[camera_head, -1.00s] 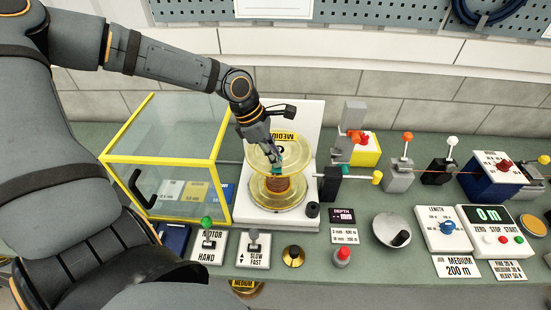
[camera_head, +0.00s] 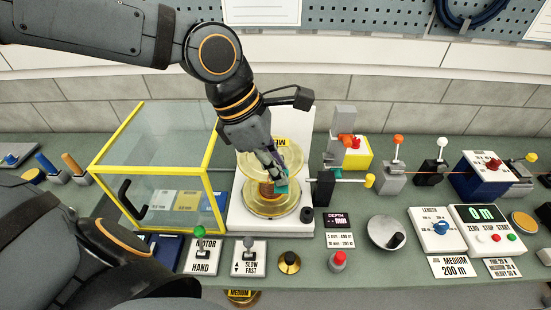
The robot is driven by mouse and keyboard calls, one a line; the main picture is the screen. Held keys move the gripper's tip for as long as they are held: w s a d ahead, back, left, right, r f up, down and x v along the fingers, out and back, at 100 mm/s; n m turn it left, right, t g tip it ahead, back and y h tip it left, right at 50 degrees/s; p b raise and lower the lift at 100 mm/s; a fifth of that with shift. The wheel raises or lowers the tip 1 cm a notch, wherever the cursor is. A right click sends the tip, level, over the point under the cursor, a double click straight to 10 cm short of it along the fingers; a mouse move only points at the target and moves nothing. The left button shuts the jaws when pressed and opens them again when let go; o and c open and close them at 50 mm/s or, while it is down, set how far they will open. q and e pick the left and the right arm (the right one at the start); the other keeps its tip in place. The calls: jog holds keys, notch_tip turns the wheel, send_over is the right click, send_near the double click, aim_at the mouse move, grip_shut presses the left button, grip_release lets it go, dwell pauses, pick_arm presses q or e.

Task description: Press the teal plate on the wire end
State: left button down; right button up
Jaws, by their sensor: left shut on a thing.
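The teal plate (camera_head: 281,188) is a small block between the fingertips of my left gripper (camera_head: 275,175). The gripper is shut on it and points down at the spool. The spool (camera_head: 262,205) has clear yellow flanges and a brown core, and stands upright on a white stand (camera_head: 236,222). The plate is at the spool's core, between the flanges; I cannot tell whether it touches. A thin orange wire (camera_head: 428,171) shows on the right, but I cannot make out its end at the spool. My right gripper is not in view.
A yellow-framed clear guard box (camera_head: 212,165) stands close left of the spool. A black post with a yellow-tipped rod (camera_head: 369,181) is close on the right. Motor and speed switches (camera_head: 201,257), a red button (camera_head: 337,262) and the counter panel (camera_head: 484,229) line the front.

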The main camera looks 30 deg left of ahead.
pick_arm(q)
jog(key=w+a+f+p, duration=0.1)
jog(key=w+a+f, duration=0.1)
jog(key=w+a, duration=0.1)
jog(key=w+a+f+p, duration=0.2)
jog(key=w+a, duration=0.1)
jog(key=w+a+f+p, duration=0.1)
jog(key=w+a+f, duration=0.1)
jog(key=w+a, duration=0.1)
jog(key=shift+w+a+f+p, duration=0.25)
jog(key=shift+w+f+p, duration=0.1)
jog(key=shift+w+p, duration=0.1)
jog(key=f+b, duration=0.3)
jog(key=shift+w+a+f+b, duration=0.15)
jog(key=shift+w+f+b, duration=0.05)
jog(key=shift+f+b, duration=0.45)
jog(key=shift+f, duration=0.05)
jog(key=shift+f+b, duration=0.4)
jog(key=shift+f, duration=0.3)
jog(key=shift+s, duration=0.1)
jog(key=shift+p, duration=0.3)
